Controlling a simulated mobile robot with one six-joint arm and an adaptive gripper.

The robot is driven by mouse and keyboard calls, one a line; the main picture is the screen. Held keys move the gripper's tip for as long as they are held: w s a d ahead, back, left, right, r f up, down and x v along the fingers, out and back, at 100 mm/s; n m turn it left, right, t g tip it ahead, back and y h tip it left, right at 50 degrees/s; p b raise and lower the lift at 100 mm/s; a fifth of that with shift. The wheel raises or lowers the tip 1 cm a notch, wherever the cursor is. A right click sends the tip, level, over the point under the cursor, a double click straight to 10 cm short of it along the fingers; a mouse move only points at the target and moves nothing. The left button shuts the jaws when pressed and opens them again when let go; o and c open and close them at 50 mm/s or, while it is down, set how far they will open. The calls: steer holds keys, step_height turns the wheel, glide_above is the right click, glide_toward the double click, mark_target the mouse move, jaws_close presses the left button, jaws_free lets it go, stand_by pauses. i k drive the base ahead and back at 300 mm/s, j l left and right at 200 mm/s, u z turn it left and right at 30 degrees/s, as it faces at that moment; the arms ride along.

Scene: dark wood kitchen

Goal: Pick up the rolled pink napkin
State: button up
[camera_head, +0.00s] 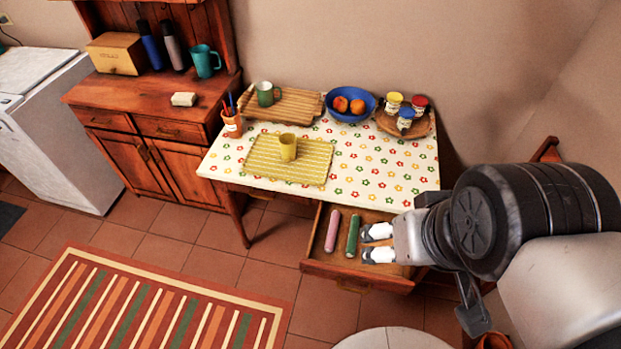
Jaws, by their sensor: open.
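The rolled pink napkin (333,230) lies in the open wooden drawer (322,267) under the table, near the drawer's left side. A rolled green napkin (352,235) lies just to its right, apart from it and roughly parallel. My gripper (366,245) is open and empty, entering from the right. Its white-tipped fingers are over the right part of the drawer, just right of the green napkin. The green napkin is between my gripper and the pink napkin. My gripper and arm hide the drawer's right end.
The table's flowered cloth (388,171) overhangs the back of the drawer. On it are a yellow mat (262,168) with a yellow cup (288,147), a blue bowl (350,115) of fruit and a tray (384,123) of small jars. A striped rug (150,310) covers the floor at left.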

mark_target(331, 239)
steer(key=i+j+z, duration=0.15)
steer(key=z, duration=0.2)
steer(key=i+j+z, duration=0.15)
steer(key=j+z, duration=0.55)
steer(key=i+j, duration=0.05)
